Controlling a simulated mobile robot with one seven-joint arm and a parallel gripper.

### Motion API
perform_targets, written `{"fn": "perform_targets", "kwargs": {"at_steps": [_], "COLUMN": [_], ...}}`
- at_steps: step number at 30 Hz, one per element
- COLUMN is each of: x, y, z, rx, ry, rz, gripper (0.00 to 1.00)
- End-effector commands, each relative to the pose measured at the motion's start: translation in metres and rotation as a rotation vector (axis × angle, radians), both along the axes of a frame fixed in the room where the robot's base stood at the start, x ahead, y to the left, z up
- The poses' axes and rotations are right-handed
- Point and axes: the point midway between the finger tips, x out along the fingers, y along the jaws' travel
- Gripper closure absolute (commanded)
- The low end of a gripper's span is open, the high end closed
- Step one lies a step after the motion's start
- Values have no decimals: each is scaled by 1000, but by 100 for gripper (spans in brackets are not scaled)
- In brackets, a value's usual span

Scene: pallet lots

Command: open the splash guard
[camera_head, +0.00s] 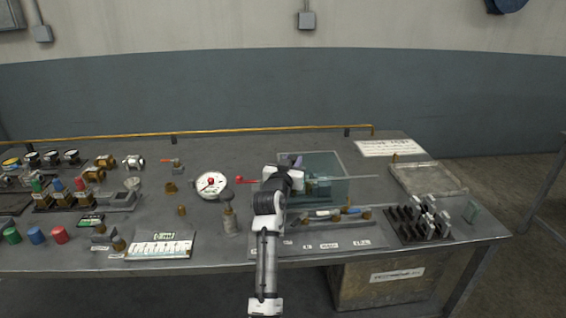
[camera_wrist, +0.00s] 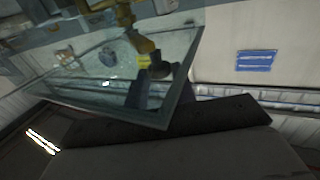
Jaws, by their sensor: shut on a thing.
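The splash guard (camera_head: 325,162) is a clear, greenish panelled cover on the workbench, right of centre in the head view. A clear panel with a dark rim (camera_wrist: 186,95) fills the upper left of the wrist view, tilted, with brass and dark fittings seen through it. My gripper (camera_head: 292,178) is at the guard's left side in the head view. It is shut on the guard, but my wrist hides the fingertips and the exact place of contact. I cannot tell how far the guard is swung.
A dark rack of fittings (camera_head: 418,222) and a shallow tray (camera_head: 428,178) lie to the right. A brass rail (camera_head: 175,134) runs along the bench's back edge.

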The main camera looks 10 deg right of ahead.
Motion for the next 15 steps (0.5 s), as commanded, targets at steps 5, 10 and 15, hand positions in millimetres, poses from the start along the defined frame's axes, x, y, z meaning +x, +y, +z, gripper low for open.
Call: {"fn": "perform_targets", "kwargs": {"at_steps": [5,10,15], "x": [-1,-1,-1], "y": [-52,-98,-135], "z": [2,2,0], "rx": [1,1,0], "ry": [0,0,0], "rz": [-9,-8,-8], "gripper": [100,100,100]}}
